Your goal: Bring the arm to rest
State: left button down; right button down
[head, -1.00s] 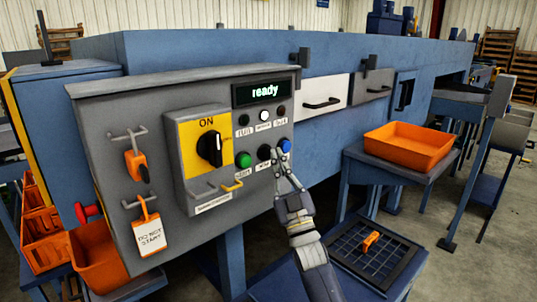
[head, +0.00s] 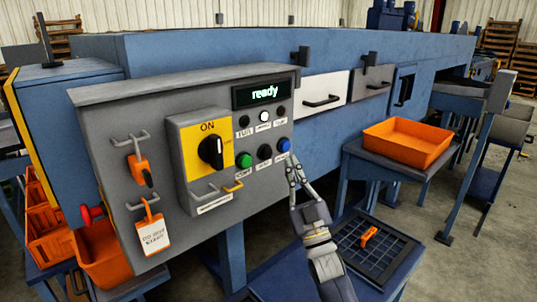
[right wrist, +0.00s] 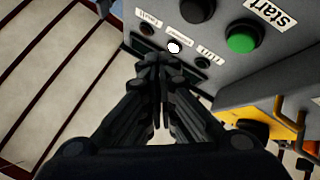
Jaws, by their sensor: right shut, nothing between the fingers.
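In the right wrist view the closed fingers (right wrist: 160,62) point toward the panel's lamps, with the green start button (right wrist: 241,38) to the right. The panel's display (head: 262,94) reads "ready" and the white lamp (head: 264,116) is lit. The rotary switch (head: 211,151) points to ON. My left gripper is not in view.
An orange tray (head: 405,145) stands on a side table to the right. A dark grid (head: 375,250) with a small orange item lies low beside my right arm. An orange lock and a "do not start" tag (head: 153,235) hang on the panel's left. Orange bins stand at lower left.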

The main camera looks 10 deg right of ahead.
jog(key=shift+h, duration=0.3)
jog(key=s+d+f+m+g+h, duration=0.15)
jog(key=s+f+g, duration=0.25)
jog(key=f, duration=0.5)
jog(key=s+d+f+m+g+h, duration=0.15)
jog(key=s+f+g, duration=0.25)
jog(key=f, duration=0.5)
jog(key=s+d+f+m+g+h, duration=0.1)
jog(key=s+f+m+g+h, duration=0.2)
jog(key=f, duration=0.5)
jog(key=s+d+f+g, duration=0.1)
jog(key=s+f+g, duration=0.25)
jog(key=s, duration=0.65)
jog(key=s+f+n+g, duration=0.1)
jog(key=s+f+g, duration=0.25)
jog(key=s, duration=0.55)
jog(key=s+d+f+g, duration=0.1)
jog(key=s+f+g, duration=0.25)
jog(key=s, duration=0.65)
notch_tip(320, 180, down, 27)
jog(key=s+g, duration=0.2)
jog(key=s+d+f+g, duration=0.1)
jog(key=s+d+f, duration=0.2)
jog(key=s+f, duration=1.2)
jog(key=shift+s+h, duration=0.4)
jog(key=shift+s, duration=0.35)
